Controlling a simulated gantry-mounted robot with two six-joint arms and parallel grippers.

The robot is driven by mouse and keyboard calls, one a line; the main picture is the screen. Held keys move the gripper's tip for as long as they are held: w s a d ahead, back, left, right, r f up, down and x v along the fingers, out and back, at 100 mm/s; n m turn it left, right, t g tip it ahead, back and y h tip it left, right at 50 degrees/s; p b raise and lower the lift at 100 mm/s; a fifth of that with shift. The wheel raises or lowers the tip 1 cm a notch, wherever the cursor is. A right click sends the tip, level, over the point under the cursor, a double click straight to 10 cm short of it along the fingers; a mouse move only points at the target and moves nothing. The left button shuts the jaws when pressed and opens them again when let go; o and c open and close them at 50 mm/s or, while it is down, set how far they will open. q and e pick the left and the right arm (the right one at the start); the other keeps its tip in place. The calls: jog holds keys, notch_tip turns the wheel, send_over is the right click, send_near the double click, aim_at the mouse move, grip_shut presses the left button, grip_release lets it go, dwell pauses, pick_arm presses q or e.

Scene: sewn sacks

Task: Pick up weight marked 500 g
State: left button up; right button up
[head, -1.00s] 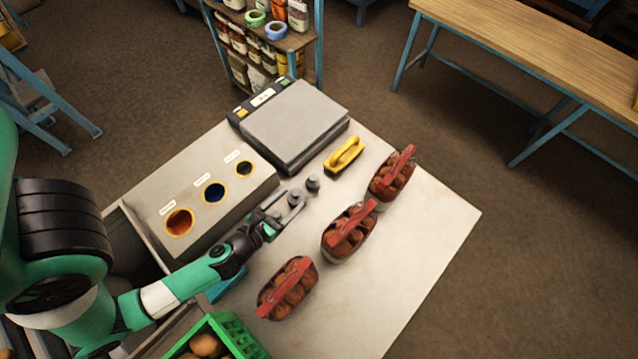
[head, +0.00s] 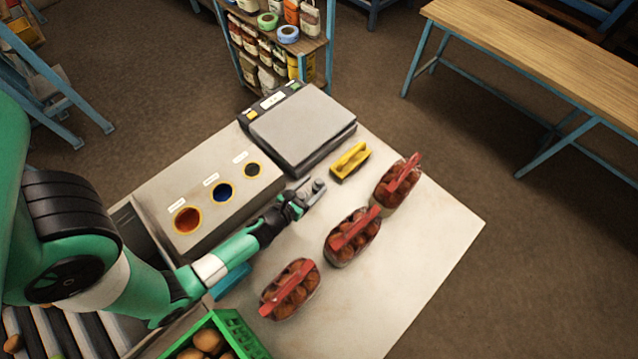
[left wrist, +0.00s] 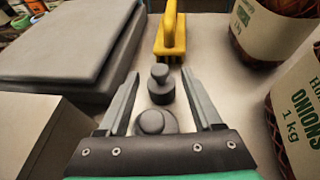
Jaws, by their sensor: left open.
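Two grey knobbed weights stand on the table. The farther weight (left wrist: 161,86) is between the tips of my open left gripper (left wrist: 160,74) in the left wrist view. The nearer weight (left wrist: 151,122) is between the fingers close to the palm, partly hidden by it. No 500 g marking can be read on either. In the head view my left gripper (head: 306,192) is low over the table, with the farther weight (head: 318,186) at its tips. Neither weight appears gripped. My right gripper is not in view.
A yellow-handled tool (head: 350,160) lies just beyond the weights. A scale (head: 302,128) and a box with three round holes (head: 205,200) stand to the left. Several net sacks (head: 352,237) of onions stand to the right. A green crate (head: 232,330) is at the front.

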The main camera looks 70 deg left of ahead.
pick_arm(q)
jog(key=shift+x, duration=0.85)
grip_shut()
dwell(0.8)
